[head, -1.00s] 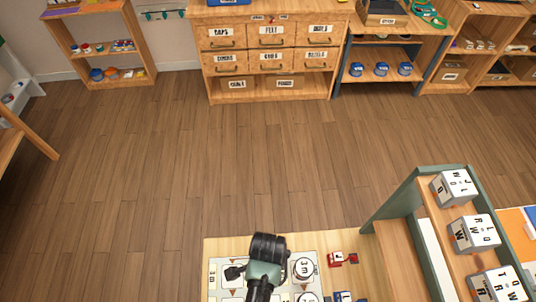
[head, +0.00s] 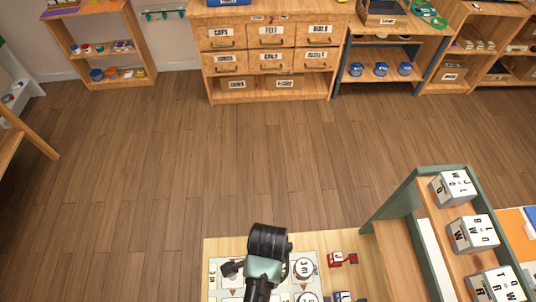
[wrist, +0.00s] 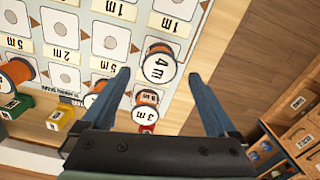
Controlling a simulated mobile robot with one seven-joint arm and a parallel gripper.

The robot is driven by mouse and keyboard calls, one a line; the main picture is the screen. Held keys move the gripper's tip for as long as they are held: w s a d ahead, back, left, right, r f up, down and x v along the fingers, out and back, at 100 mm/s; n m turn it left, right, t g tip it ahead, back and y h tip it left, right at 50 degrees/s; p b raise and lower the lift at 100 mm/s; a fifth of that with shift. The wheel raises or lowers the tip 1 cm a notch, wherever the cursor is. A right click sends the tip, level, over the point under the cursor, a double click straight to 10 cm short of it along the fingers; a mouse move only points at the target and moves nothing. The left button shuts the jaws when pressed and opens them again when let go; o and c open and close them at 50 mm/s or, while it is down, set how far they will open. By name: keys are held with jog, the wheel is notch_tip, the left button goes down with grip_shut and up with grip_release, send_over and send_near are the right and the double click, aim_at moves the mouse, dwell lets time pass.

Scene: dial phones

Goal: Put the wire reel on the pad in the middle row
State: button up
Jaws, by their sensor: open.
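My gripper (wrist: 158,75) is open in the wrist view, its two fingers pointing down toward the board. Between and below the fingertips are a wire reel with a white "4 m" top (wrist: 160,62) and an orange reel marked "3 m" (wrist: 146,108). Neither is visibly gripped.
A yellow block (wrist: 60,117) and a green block (wrist: 15,105) lie beside the board. In the head view a red block (head: 340,259) lies right of it, and a green-framed shelf (head: 405,190) with lettered cubes stands further right. The floor behind is clear.

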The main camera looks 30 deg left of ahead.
jog(key=w+d+r+n+t+y, duration=0.15)
jog(key=w+r+t, duration=0.5)
jog(key=r, duration=0.75)
jog(key=w+r+n+t, duration=0.2)
jog(key=w+r+t, duration=0.1)
jog(key=w+r, duration=0.8)
jog(key=w+r+n+t+y, duration=0.1)
jog(key=w+r+t, duration=0.45)
jog(key=r, duration=1.05)
jog(key=s+d+r+n+t, duration=0.1)
jog(key=d+r+t, duration=0.1)
jog(key=r, duration=0.6)
jog(key=d+r+n+t, duration=0.1)
jog(key=d+r+t, duration=0.15)
jog(key=r, duration=0.45)
jog(key=s+d+r+n+t+h, duration=0.1)
jog(key=s+r+t, duration=0.3)
jog(key=r, duration=0.5)
jog(key=s+d+r+n+t+h, duration=0.1)
jog(key=s+d+r+t, duration=0.1)
jog(key=s+r+t, duration=0.2)
jog(key=s+r, duration=0.3)
jog(key=r, duration=0.3)
jog(key=shift+s+d, duration=0.15)
jog(key=shift+d, duration=0.1)
jog(key=shift+f+n+h, duration=0.1)
jog(key=shift+n+h, duration=0.15)
